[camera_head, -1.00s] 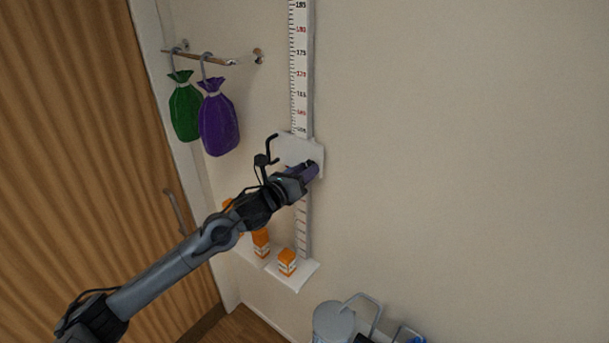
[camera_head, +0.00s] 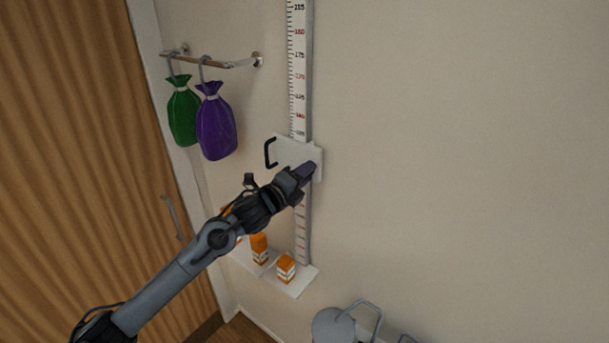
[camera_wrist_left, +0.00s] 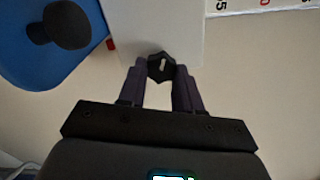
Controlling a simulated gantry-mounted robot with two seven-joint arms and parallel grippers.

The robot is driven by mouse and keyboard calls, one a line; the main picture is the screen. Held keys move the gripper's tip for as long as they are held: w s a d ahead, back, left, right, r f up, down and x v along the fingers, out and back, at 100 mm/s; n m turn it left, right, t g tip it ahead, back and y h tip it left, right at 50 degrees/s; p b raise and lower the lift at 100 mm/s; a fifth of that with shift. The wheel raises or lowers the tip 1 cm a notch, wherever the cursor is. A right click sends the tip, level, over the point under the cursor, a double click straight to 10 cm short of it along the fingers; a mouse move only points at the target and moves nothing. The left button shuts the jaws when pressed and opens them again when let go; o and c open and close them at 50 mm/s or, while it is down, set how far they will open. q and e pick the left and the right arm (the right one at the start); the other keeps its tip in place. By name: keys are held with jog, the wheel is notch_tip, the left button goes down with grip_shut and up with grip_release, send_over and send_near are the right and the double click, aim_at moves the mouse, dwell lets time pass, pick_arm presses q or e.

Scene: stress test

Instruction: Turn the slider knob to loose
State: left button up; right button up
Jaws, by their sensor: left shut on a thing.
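The slider is a white plate (camera_head: 291,149) on the upright ruler (camera_head: 299,70) on the wall, with a black handle (camera_head: 269,153) at its left edge. In the left wrist view, the slider knob (camera_wrist_left: 161,66) is small, black and angular with a white line on it, at the edge of the white plate (camera_wrist_left: 165,25). My left gripper (camera_head: 308,170) has purple fingers and is at the plate's lower right. In the left wrist view its fingers (camera_wrist_left: 161,80) are shut on the knob, one on each side. They hide the knob in the head view. My right gripper is not in view.
Green (camera_head: 183,112) and purple (camera_head: 216,125) bags hang from a wall rail left of the ruler. Orange and white boxes (camera_head: 286,268) stand on a white platform (camera_head: 297,285) below. A grey lidded can (camera_head: 333,328) is at bottom. The wall to the right is bare.

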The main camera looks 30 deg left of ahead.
pick_arm(q)
jog(key=n, duration=0.3)
jog(key=shift+r+n, duration=0.15)
jog(key=shift+n, duration=0.15)
dwell(0.3)
jog(key=o, duration=1)
jog(key=shift+o, duration=0.2)
